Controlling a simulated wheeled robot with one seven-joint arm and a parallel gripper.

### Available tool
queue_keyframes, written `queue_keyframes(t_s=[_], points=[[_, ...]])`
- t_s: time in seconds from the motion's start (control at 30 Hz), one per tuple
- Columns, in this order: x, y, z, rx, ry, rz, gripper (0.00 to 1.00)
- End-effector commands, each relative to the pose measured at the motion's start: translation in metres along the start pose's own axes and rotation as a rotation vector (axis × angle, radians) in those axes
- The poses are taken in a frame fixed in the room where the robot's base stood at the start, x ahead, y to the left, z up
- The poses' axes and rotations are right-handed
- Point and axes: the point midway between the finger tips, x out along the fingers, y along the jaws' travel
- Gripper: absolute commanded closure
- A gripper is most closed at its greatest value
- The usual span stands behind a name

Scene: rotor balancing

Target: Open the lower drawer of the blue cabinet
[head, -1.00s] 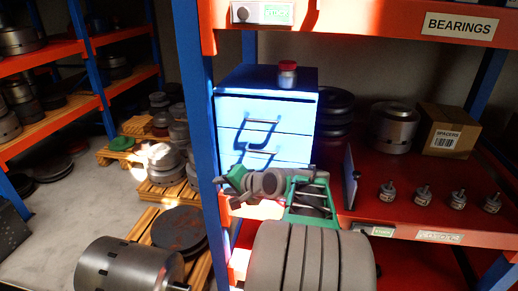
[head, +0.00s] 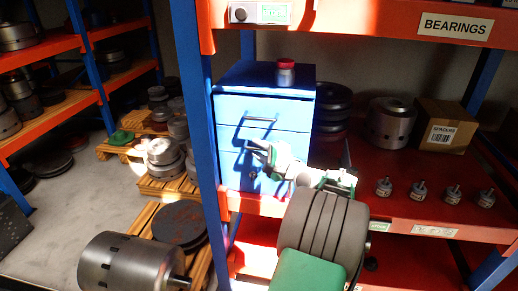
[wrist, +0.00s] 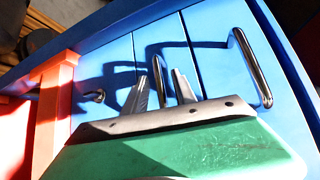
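The blue cabinet (head: 232,150) stands on the red shelf, its drawers shut. The upper drawer's bar handle (head: 262,119) is in plain view; it also shows at the right of the wrist view (wrist: 252,68). The lower drawer's handle (wrist: 155,62) shows in the wrist view beyond my fingertips; in the head view my gripper largely hides it. My gripper (head: 258,152) is in front of the lower drawer. Its two fingers (wrist: 160,82) are apart and empty, with the handle lined up about between them. I cannot tell whether they touch it.
A red-lidded jar (head: 286,72) stands on the cabinet. A small round fitting (wrist: 96,96) is on the front below the lower drawer. A blue upright post (head: 202,130) stands just left of the cabinet. Dark discs (head: 334,105) and several small metal parts (head: 419,190) lie to the right.

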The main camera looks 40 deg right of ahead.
Motion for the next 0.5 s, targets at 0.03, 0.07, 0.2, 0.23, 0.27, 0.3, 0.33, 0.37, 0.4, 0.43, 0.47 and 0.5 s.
queue_keyframes(t_s=[0.03,0.07,0.2,0.23,0.27,0.3,0.33,0.37,0.4,0.43,0.47,0.5], points=[[-0.0001,0.0001,-0.0001,0.0,0.0,0.0,0.67],[-0.0002,0.0001,-0.0001,0.0,0.0,0.0,0.67],[-0.0003,0.0,0.0,-0.001,0.0,0.0,0.79],[-0.0003,0.0,0.0,-0.001,0.0,0.0,0.81],[-0.0003,0.0,0.0,-0.001,0.0,0.0,0.84],[-0.0003,-0.0001,0.0,-0.001,0.0,0.0,0.87],[-0.0003,-0.0001,0.0,-0.001,0.0,0.0,0.9],[-0.0004,-0.0001,0.0,-0.001,0.0,0.0,0.92],[-0.0004,-0.0001,0.0,-0.001,0.0,0.0,0.95],[-0.0004,0.0,0.0,-0.001,0.0,0.0,0.98],[-0.0004,0.0,0.0,-0.001,0.0,0.0,1.0],[-0.0004,0.0,0.0,-0.001,0.0,0.0,1.0]])
